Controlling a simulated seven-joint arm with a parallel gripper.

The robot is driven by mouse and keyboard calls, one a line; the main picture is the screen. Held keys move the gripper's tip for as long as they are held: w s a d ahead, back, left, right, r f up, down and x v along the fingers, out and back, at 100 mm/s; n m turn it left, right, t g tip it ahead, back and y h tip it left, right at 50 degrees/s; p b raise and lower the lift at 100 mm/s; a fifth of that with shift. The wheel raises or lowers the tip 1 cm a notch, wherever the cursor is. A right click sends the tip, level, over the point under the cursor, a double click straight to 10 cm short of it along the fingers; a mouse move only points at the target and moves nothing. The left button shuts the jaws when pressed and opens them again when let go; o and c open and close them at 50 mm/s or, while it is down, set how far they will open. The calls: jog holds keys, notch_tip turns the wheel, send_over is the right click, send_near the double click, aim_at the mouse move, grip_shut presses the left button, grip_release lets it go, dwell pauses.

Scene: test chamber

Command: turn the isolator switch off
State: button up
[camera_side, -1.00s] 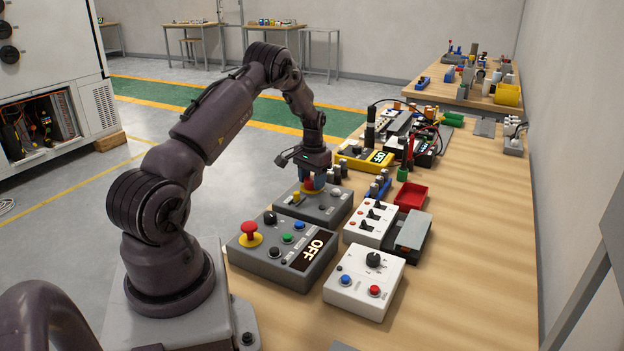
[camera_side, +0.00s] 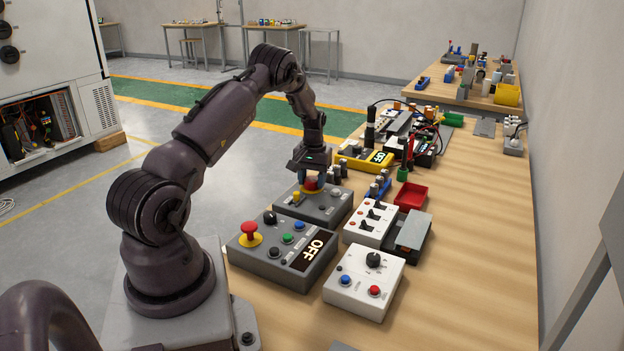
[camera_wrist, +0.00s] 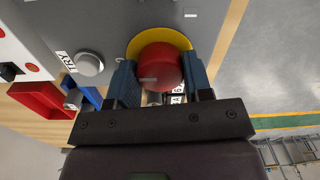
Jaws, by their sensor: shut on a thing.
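The isolator switch is a red knob (camera_wrist: 160,66) on a yellow round plate (camera_wrist: 176,38), on top of a grey box (camera_side: 318,210). In the side view the red knob (camera_side: 311,184) shows just under my gripper (camera_side: 312,178). My gripper points down over the box. In the wrist view its two blue fingers (camera_wrist: 160,82) stand on either side of the red knob and are shut on it. A silver round button (camera_wrist: 89,63) marked TRY sits on the same box.
A grey control box (camera_side: 282,256) with a red mushroom button and an OFF display stands nearer the camera. White switch boxes, a red tray (camera_side: 410,196) and a yellow meter (camera_side: 363,160) stand around. The table's right front is clear.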

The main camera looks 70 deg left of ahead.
aim_at(313, 179)
jog(key=o, duration=0.9)
jog(key=shift+o, duration=0.2)
notch_tip(313, 179, up, 13)
jog(key=shift+w, duration=0.15)
jog(key=shift+d, duration=0.1)
